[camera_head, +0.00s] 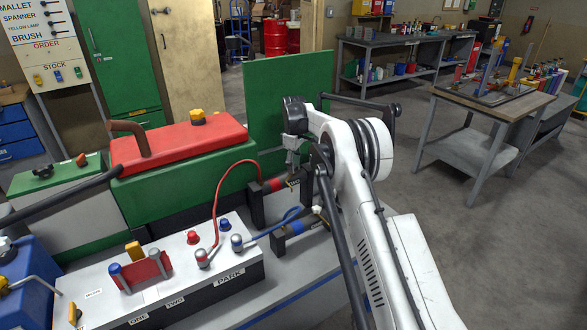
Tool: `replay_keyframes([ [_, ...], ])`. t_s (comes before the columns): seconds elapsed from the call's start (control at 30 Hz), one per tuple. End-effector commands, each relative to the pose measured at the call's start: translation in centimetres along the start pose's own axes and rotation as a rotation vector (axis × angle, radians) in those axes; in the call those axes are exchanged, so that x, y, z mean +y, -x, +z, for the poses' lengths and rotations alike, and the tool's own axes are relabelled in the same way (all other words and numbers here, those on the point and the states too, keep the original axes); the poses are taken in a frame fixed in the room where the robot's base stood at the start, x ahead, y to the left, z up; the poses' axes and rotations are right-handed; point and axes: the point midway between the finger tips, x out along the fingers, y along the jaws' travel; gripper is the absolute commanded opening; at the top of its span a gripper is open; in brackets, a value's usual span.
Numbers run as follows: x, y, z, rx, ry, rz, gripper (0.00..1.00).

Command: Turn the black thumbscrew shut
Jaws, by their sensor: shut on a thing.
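My gripper (292,172) is at the end of my white arm, pointing down beside the red-banded cable plug (273,185) on the bench. Its fingers are shut on a small dark part at the fingertips, which appears to be the black thumbscrew (293,181). The thumbscrew is small and mostly hidden by the fingers, so its turn angle cannot be told. A red cable (217,190) arches from the white panel to the red plug. A blue-banded plug (294,228) with a blue cable lies just in front, partly behind my arm.
A white panel box (180,275) with levers and knobs stands front left. A red-topped green machine (180,150) is behind it, and an upright green panel (270,85) stands behind the gripper. A wooden-topped table (495,98) stands at right across open floor (480,240).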

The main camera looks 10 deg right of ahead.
Motion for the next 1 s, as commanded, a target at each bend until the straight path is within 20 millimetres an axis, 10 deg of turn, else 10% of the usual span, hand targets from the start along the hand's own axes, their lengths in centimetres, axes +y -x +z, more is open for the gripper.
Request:
replay_keyframes([
  [1.0, 0.01, -0.01, 0.06, 0.001, -0.862, 0.001, 0.01],
])
